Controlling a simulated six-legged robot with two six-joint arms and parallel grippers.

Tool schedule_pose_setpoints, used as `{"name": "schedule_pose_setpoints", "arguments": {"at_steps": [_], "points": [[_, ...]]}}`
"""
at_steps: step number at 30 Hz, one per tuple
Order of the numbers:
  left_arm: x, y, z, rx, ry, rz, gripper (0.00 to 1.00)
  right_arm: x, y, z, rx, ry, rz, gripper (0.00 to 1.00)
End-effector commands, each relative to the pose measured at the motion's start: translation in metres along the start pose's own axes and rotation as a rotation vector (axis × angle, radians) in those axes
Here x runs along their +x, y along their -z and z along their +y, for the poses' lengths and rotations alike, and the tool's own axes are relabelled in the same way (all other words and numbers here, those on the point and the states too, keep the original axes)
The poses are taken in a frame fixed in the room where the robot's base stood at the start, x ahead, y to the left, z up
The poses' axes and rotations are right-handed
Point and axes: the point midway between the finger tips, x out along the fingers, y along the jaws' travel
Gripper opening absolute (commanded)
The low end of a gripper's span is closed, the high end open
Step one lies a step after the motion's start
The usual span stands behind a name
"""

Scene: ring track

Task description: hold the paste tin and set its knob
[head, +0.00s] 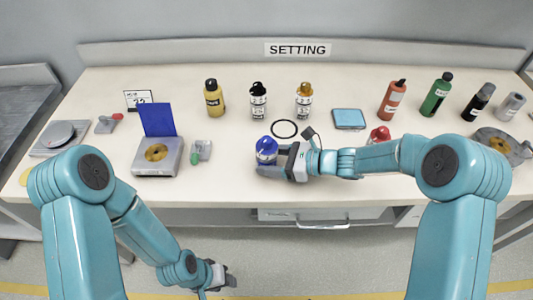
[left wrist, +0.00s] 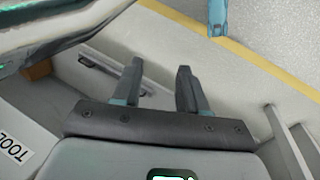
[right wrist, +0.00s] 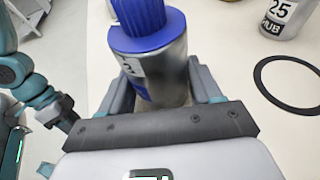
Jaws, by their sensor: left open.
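The paste tin (head: 266,158) is a grey metal cylinder with a ribbed blue knob on top, at the front middle of the bench. In the right wrist view the tin (right wrist: 166,78) stands between the fingers, its label partly hidden. My right gripper (head: 274,165) reaches in from the right and is shut on the tin's body, below the knob. I cannot tell whether the tin's base touches the bench. My left gripper (head: 226,275) is open and empty, low in front of the bench over the floor. Its two fingers stand apart in the left wrist view (left wrist: 160,82).
A black ring (head: 284,121) lies flat behind the tin. Several bottles stand along the back, including a yellow one (head: 213,101). A device with a blue upright panel (head: 158,120) stands left, beside a small green-tipped part (head: 201,149). A blue pad (head: 348,117) and red knob (head: 380,134) are right.

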Motion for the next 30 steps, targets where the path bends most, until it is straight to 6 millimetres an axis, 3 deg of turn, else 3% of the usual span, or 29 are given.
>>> {"name": "schedule_pose_setpoints", "arguments": {"at_steps": [5, 8, 12, 18, 21, 23, 27, 30], "points": [[-0.004, 0.011, 0.008, 0.065, -0.021, 0.040, 0.55, 0.000, 0.001, 0.000, 0.001, 0.000, 0.001, 0.47], [-0.014, 0.033, 0.030, 0.221, -0.076, 0.129, 0.55, 0.000, 0.001, 0.000, 0.001, 0.000, 0.001, 0.47], [-0.046, 0.066, 0.090, 0.568, -0.216, 0.315, 0.55, 0.000, 0.001, 0.000, 0.001, 0.001, 0.002, 0.47], [-0.103, 0.071, 0.177, 1.026, -0.451, 0.536, 0.55, 0.000, 0.001, 0.000, 0.001, 0.001, 0.002, 0.47], [-0.139, 0.082, 0.204, 1.166, -0.561, 0.670, 0.55, 0.000, 0.001, 0.000, 0.001, 0.001, 0.002, 0.47], [-0.164, 0.098, 0.210, 1.212, -0.617, 0.769, 0.55, 0.000, 0.001, 0.000, 0.001, 0.001, 0.002, 0.47], [-0.214, 0.157, 0.185, 1.172, -0.658, 0.991, 0.55, 0.000, 0.001, 0.000, 0.001, 0.000, 0.002, 0.47], [-0.240, 0.180, 0.166, 1.159, -0.671, 1.088, 0.55, 0.000, 0.001, 0.000, 0.001, 0.000, 0.002, 0.47]]}}
